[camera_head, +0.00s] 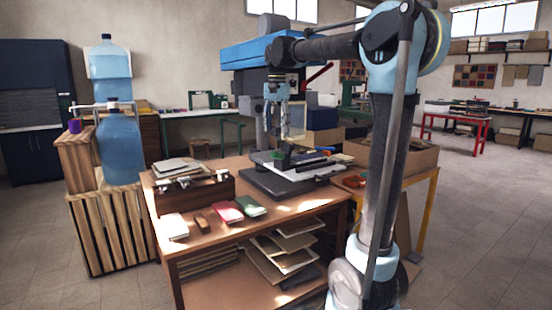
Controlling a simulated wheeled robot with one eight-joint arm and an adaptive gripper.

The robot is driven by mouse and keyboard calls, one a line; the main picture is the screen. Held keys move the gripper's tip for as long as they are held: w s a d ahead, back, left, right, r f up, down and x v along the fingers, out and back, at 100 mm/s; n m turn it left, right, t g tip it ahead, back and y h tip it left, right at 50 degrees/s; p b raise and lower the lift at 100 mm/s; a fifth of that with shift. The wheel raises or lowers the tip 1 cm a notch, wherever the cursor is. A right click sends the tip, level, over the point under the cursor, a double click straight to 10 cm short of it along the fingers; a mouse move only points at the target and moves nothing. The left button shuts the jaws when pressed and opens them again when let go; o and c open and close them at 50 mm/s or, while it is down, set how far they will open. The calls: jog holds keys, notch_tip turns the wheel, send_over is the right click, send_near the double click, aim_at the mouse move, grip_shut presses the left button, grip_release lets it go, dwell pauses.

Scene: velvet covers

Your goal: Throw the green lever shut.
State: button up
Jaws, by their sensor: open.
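My gripper (284,132) hangs from my arm above the brown workbench (157,222), pointing down, with its fingers apart. Under it stands a dark press-like device (268,184) with a flat black base and a pale plate on its right. Parts of the device are hidden behind the gripper.
A brown box (190,193) with papers on top stands at the bench's left. Small red, green and white books lie along the front. A cardboard box (400,158) is on the yellow-legged table at right. Water bottles (120,150) stand on wooden crates at left.

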aim_at(276, 155)
notch_tip(276, 155, down, 12)
jog(key=shift+f, duration=0.1)
dwell(0.4)
grip_shut()
